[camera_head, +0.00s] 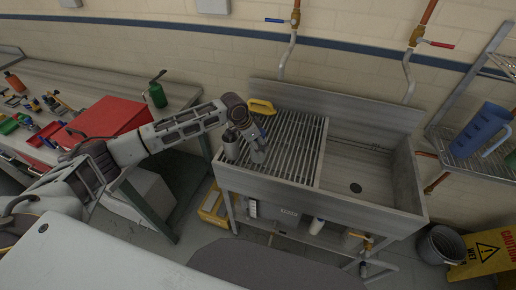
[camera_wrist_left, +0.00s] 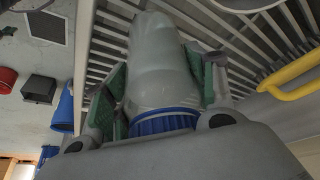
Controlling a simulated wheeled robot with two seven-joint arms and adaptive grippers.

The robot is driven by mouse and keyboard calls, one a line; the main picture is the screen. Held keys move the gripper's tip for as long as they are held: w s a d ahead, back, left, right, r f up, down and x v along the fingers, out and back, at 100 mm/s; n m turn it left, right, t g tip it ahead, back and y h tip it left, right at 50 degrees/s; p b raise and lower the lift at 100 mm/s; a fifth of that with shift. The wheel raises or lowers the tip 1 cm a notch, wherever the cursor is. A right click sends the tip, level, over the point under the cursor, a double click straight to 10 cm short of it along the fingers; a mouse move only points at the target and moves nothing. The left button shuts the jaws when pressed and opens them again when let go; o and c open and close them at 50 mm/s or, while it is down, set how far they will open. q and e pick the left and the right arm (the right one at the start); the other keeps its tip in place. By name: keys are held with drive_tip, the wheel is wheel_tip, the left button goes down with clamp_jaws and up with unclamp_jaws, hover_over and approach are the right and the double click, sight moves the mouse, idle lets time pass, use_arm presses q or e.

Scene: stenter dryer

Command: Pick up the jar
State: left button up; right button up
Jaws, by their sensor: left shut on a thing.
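The jar (camera_wrist_left: 158,65) fills the middle of the left wrist view, a pale grey translucent body with a ribbed blue lid (camera_wrist_left: 163,122) towards the wrist. My left gripper (camera_head: 245,149) is over the left part of the slatted drainboard (camera_head: 297,150) of the sink unit. It is shut on the jar, with green finger pads on both sides of it in the left wrist view (camera_wrist_left: 160,85). In the head view the gripper largely hides the jar. I cannot tell whether the jar still touches the slats. My right gripper is not in view.
A yellow-handled object (camera_head: 261,106) lies on the drainboard close behind the gripper. The sink basin (camera_head: 365,180) is to the right. A workbench with a red box (camera_head: 108,122) and a green bottle (camera_head: 157,95) is to the left. A blue pitcher (camera_head: 480,130) stands on the right rack.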

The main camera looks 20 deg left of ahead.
sight(262, 131)
use_arm(q)
drive_tip(key=shift+r, duration=0.2)
drive_tip(key=shift+c, duration=0.2)
drive_tip(key=shift+r+b, duration=0.55)
drive_tip(key=shift+r, duration=4.35)
